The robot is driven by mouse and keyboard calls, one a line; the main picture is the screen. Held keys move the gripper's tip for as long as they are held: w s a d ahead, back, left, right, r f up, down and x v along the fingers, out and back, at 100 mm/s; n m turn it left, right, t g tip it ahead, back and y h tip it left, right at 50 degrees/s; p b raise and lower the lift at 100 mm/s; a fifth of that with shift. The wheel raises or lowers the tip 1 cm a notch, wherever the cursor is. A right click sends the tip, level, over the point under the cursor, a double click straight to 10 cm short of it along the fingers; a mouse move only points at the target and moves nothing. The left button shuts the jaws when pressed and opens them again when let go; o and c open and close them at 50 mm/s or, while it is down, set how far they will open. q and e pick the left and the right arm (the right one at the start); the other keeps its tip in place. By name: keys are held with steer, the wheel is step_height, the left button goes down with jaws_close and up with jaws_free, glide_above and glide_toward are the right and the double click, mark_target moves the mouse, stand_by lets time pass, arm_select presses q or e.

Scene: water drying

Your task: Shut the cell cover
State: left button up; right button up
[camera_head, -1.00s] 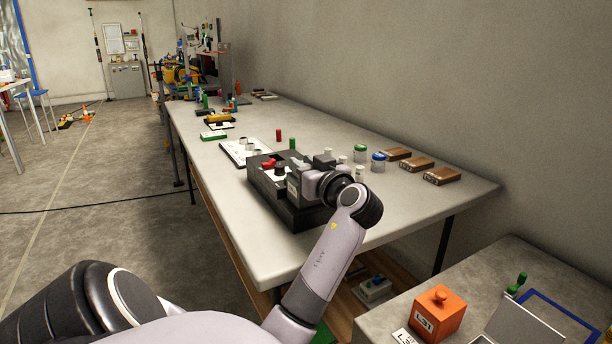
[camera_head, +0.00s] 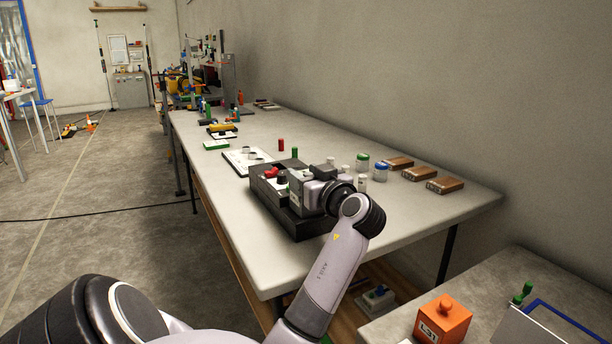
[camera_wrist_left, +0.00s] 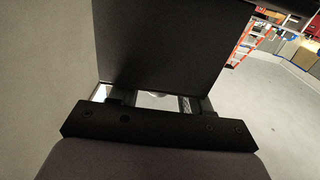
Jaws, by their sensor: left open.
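A black bench instrument (camera_head: 293,221) sits on the long table, with a red part (camera_head: 271,172) on its top left. My left gripper (camera_head: 297,190) is over its top, and the wrist hides much of that side. In the left wrist view a large flat dark panel (camera_wrist_left: 155,42) stands close in front of my left gripper (camera_wrist_left: 155,98), between its open fingers and the room. I cannot tell whether this panel is the cell cover or whether the fingers touch it. My right gripper is not in view.
On the long table (camera_head: 430,205) are green- and blue-capped jars (camera_head: 380,172), brown blocks (camera_head: 444,185), a white tray (camera_head: 238,165) and small red and green bottles. An orange box (camera_head: 443,318) stands on a nearer table. A wall runs along the back right.

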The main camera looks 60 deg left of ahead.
arm_select(q)
steer(key=d, duration=0.7)
steer(key=shift+s, duration=0.3)
